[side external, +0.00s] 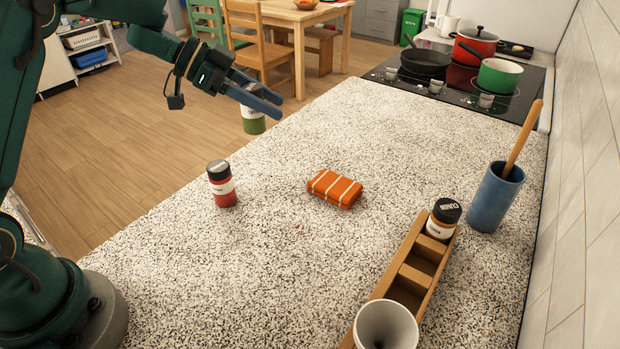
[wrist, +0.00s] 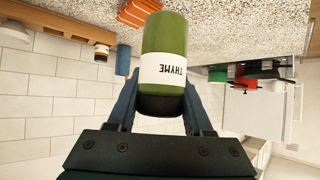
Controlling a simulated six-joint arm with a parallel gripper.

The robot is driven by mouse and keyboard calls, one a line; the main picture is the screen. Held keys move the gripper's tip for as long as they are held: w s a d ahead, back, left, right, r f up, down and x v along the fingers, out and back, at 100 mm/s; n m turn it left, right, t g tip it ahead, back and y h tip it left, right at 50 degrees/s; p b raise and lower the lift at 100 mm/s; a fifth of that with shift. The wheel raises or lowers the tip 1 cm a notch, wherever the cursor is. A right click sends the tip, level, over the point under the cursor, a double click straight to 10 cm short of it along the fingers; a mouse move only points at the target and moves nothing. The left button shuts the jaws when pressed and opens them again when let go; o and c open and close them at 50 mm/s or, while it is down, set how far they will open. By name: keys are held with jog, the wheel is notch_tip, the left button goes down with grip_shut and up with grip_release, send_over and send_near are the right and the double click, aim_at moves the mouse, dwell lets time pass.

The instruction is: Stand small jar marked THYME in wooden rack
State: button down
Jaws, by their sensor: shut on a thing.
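The THYME jar, green with a white label, hangs below my gripper (side external: 262,102) in the side view (side external: 253,126). It is roughly upright, above the counter's left edge, with its top hidden by the fingers. In the wrist view the THYME jar (wrist: 164,50) appears inverted, as does the room; its dark lid end is between the two fingers (wrist: 158,100), which are shut on it. The wooden rack (side external: 413,275) lies at the counter's front right, away from my gripper. A black-lidded jar (side external: 443,219) stands in its far compartment; middle compartments look empty.
A white cup (side external: 385,328) hides the rack's near end. A red jar (side external: 222,186) stands at left and an orange striped bundle (side external: 335,188) lies mid-counter. A blue crock (side external: 495,198) with a wooden handle stands beside the rack. Pots sit on the hob (side external: 455,85) behind.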

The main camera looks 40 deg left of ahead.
jog(key=w+d+r+m+g, duration=0.1)
jog(key=w+d, duration=0.2)
jog(key=d, duration=1)
jog(key=m+g+h, duration=0.2)
jog(key=m+g, duration=0.1)
send_over(441, 263)
notch_tip(441, 263, down, 7)
jog(key=shift+f, duration=2.2)
jog(key=c, duration=0.6)
grip_release()
jog(key=shift+f, duration=0.1)
